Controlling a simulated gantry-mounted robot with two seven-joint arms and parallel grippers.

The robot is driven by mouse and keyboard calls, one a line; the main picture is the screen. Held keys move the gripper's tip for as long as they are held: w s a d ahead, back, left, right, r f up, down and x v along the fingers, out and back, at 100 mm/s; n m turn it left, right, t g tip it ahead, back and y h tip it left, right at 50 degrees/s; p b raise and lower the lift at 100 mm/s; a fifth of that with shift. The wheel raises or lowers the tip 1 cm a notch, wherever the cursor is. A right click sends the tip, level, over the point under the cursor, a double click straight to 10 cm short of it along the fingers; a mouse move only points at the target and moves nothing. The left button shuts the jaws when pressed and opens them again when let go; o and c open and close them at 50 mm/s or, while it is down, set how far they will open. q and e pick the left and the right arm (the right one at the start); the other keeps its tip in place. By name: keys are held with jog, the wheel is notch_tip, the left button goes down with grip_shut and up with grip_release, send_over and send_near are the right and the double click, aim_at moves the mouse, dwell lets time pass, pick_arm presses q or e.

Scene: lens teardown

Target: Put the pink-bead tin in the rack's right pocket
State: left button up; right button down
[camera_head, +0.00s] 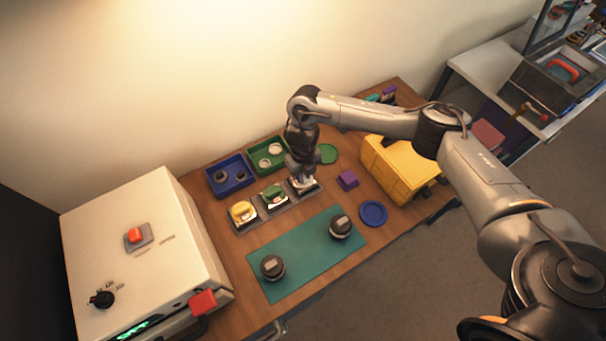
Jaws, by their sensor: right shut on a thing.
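A dark rack (260,214) lies on the wooden table with pockets in a row. Its left pocket holds a tin with a yellow top (242,210), and its middle pocket holds one with a green top (272,194). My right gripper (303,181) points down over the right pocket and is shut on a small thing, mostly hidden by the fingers. Its bead colour cannot be made out; by place it may be the pink-bead tin. I cannot tell whether it rests in the pocket. My left gripper is not in view.
Blue (229,182) and green (268,163) trays stand behind the rack. A teal mat (305,255) in front bears two dark lens parts. A purple block (347,180), a blue dish (373,213) and a yellow bin (397,172) are to the right. A white machine (140,260) stands at left.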

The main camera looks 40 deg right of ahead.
jog(key=shift+f, duration=0.1)
jog(key=c, duration=1.5)
grip_release()
jog(key=shift+f, duration=0.1)
jog(key=shift+c, duration=0.2)
jog(key=o, duration=0.4)
jog(key=shift+o, duration=0.2)
notch_tip(320, 180, up, 12)
jog(key=p, duration=0.4)
jog(key=shift+r+p, duration=0.25)
jog(key=shift+p, duration=0.05)
jog(key=shift+w, duration=0.1)
